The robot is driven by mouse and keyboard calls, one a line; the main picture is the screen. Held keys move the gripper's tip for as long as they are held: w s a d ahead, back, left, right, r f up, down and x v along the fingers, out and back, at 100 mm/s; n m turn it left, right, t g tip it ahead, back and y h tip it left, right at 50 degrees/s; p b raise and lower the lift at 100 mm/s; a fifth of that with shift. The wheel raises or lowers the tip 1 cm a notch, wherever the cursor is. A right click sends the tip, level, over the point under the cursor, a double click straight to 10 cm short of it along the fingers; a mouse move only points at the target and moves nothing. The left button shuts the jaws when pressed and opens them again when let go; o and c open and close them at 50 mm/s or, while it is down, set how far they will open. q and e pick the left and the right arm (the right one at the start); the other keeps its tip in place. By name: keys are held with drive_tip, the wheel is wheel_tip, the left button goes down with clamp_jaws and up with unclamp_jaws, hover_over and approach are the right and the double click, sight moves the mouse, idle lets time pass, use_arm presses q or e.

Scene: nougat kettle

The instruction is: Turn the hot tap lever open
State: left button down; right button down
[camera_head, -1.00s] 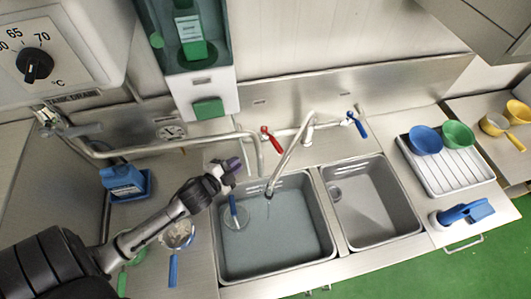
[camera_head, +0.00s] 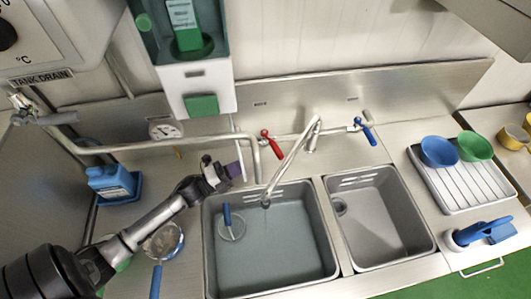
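The hot tap lever (camera_head: 272,144) is red and sits on the left end of the tap body on the back ledge, behind the left sink. The tap's long metal spout (camera_head: 290,163) leans forward over the left sink. A blue lever (camera_head: 365,132) sits on the tap's right end. My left gripper (camera_head: 233,171), with purple finger pads, is above the back left corner of the left sink, left of the red lever and apart from it. I cannot tell whether its fingers are open or shut. My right gripper is out of view.
The left sink (camera_head: 213,240) holds water and a blue-handled strainer (camera_head: 228,220). The right sink (camera_head: 385,225) looks empty. A bent metal pipe (camera_head: 180,141) runs between my gripper and the red lever. A green-and-white dispenser (camera_head: 200,80) hangs above. A blue container (camera_head: 110,182) stands left.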

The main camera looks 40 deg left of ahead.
sight(272, 142)
use_arm(q)
drive_tip(key=x, duration=1)
